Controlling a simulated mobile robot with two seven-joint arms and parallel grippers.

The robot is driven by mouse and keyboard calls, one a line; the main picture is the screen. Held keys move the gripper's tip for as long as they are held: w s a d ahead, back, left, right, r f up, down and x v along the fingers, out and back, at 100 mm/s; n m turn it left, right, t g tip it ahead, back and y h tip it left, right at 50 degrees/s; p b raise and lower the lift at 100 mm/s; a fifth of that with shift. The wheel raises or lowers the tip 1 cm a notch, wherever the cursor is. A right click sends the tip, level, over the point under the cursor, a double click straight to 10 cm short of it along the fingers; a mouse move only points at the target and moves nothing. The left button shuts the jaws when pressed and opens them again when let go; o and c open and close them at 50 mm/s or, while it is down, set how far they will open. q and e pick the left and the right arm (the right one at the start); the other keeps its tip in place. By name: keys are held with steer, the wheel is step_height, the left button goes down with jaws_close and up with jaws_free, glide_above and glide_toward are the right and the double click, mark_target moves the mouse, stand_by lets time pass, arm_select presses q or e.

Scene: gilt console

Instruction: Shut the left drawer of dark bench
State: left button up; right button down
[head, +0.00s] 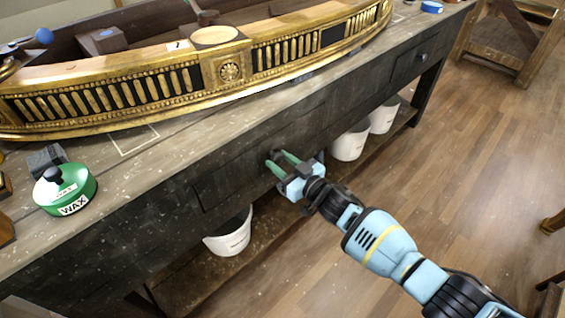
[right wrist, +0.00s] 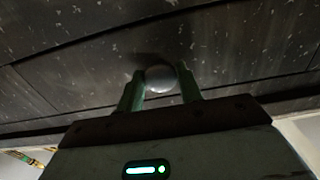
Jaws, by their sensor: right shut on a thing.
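The dark bench (head: 120,235) runs diagonally across the head view. Its left drawer (head: 225,178) has a dark scuffed front that looks about flush with the bench face; any small gap is hard to tell. The drawer's round knob (right wrist: 160,78) shows in the right wrist view. My right gripper (head: 280,162) is shut on this knob, with one green finger on each side of it. In the right wrist view the fingers (right wrist: 160,90) reach up to the drawer front. My left gripper is not in view.
A gilt console piece (head: 130,100) lies along the bench top. A green wax tin (head: 66,190) stands at the left. White buckets (head: 230,236) (head: 350,145) sit on the lower shelf. Another drawer knob (head: 422,57) is at the right. The wooden floor at right is mostly clear.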

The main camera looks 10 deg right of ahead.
steer(key=c, duration=1.3)
jaws_free()
steer(key=shift+w+a+r, duration=0.1)
steer(key=shift+r, duration=0.05)
steer(key=o, duration=0.4)
steer(key=shift+w+a, duration=0.1)
steer(key=shift+w, duration=0.05)
steer(key=shift+c, duration=0.2)
steer(key=p+v, duration=0.1)
steer(key=v, duration=0.7)
steer(key=shift+p, duration=0.35)
